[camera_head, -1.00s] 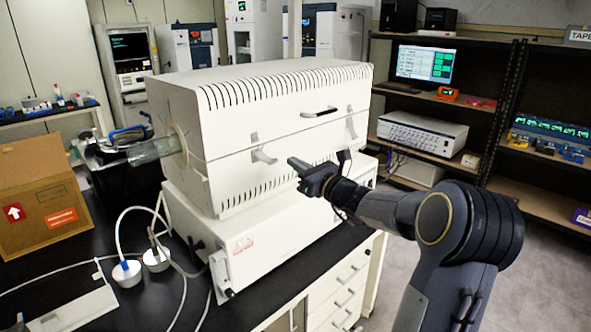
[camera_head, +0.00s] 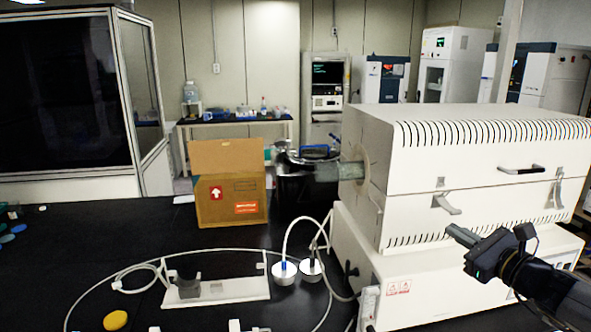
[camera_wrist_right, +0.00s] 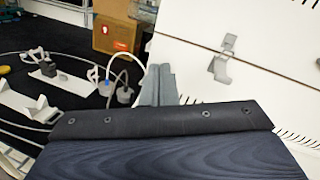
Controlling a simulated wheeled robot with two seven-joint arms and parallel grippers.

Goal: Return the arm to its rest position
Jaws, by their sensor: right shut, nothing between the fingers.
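My right gripper (camera_head: 462,237) comes in from the lower right in the head view, in front of the white tube furnace (camera_head: 455,165). Its fingers are shut together with nothing between them. In the right wrist view the shut fingers (camera_wrist_right: 158,85) point toward the furnace's white front, with a metal latch (camera_wrist_right: 222,60) to their right. The furnace lid is down, and its handle (camera_head: 521,170) and latches show in the head view. A gap between the fingertips and the furnace cannot be judged exactly. My left gripper is not in view.
A cardboard box (camera_head: 230,205) stands left of the furnace on the black bench (camera_head: 90,255). Two white-flanged fittings (camera_head: 284,270) with hoses and a white stand (camera_head: 217,289) lie in front of it. A glass-fronted cabinet (camera_head: 70,95) is at the far left.

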